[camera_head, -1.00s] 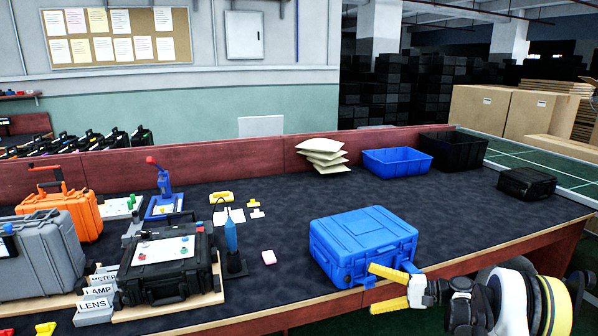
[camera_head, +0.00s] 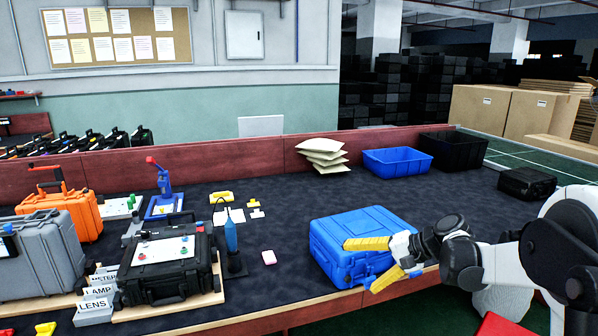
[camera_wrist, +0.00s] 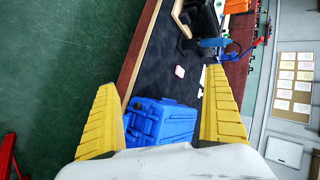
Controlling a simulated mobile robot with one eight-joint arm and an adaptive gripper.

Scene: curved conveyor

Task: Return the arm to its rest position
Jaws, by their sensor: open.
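My gripper (camera_head: 382,262) has yellow fingers and is open, with nothing between them. In the head view it is at the front edge of the table, in front of the right side of a closed blue case (camera_head: 350,232). The upper finger overlaps the case in the picture; whether it touches is not clear. In the wrist view the two yellow fingers (camera_wrist: 160,120) stand wide apart, with the blue case (camera_wrist: 163,122) seen beyond and between them. My arm comes in from the right edge of the head view.
A black case (camera_head: 168,278) with a panel, a grey case (camera_head: 45,250) and an orange case (camera_head: 75,212) stand at left. A blue bin (camera_head: 398,161) and a black bin (camera_head: 455,143) are at the back. The dark table is clear between the blue case and the bins.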

